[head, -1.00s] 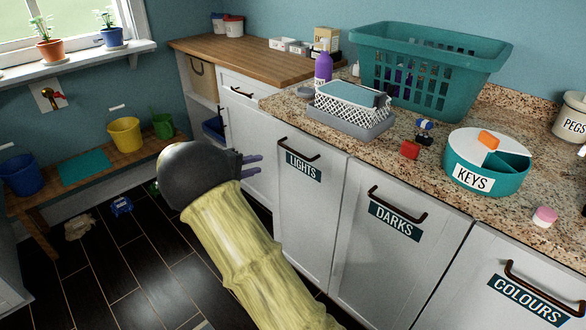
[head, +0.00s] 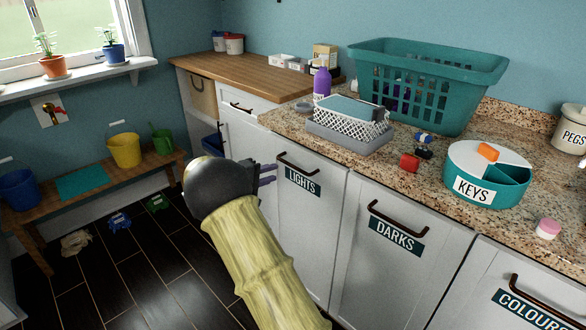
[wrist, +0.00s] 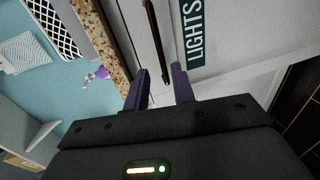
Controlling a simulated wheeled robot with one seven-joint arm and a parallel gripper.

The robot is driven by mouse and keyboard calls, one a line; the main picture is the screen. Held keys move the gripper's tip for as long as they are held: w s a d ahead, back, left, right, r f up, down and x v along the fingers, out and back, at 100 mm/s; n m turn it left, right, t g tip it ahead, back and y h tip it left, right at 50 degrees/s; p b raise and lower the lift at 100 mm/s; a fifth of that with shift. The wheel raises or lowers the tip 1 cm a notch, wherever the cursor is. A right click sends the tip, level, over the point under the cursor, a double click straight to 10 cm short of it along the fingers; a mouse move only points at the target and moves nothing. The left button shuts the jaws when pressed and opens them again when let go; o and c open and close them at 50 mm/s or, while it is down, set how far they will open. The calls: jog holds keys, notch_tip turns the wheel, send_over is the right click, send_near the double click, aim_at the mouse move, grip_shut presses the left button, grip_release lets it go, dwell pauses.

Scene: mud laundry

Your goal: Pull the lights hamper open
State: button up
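The lights hamper (head: 310,225) is a white tilt-front panel under the granite counter, with a dark "LIGHTS" label and a dark bronze bar handle (head: 297,163). It looks shut, flush with the panels beside it. My gripper (head: 270,172) is just left of the handle in the head view. In the wrist view its two purple fingers (wrist: 160,72) are apart, and the handle (wrist: 155,40) runs down the picture, its lower end in line with the gap between them. I cannot tell whether the fingers touch it.
The darks (head: 375,260) and colours (head: 500,300) hampers stand to the right. The counter (head: 390,165) above holds a teal laundry basket (head: 425,75), a white mesh basket (head: 345,118) and a keys tub (head: 480,180). Dark floor (head: 150,265) lies open at left.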

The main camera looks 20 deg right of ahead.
aim_at(293, 165)
jog(key=x, duration=1)
jog(key=shift+d+b, duration=0.2)
jog(key=shift+b, duration=0.2)
grip_shut()
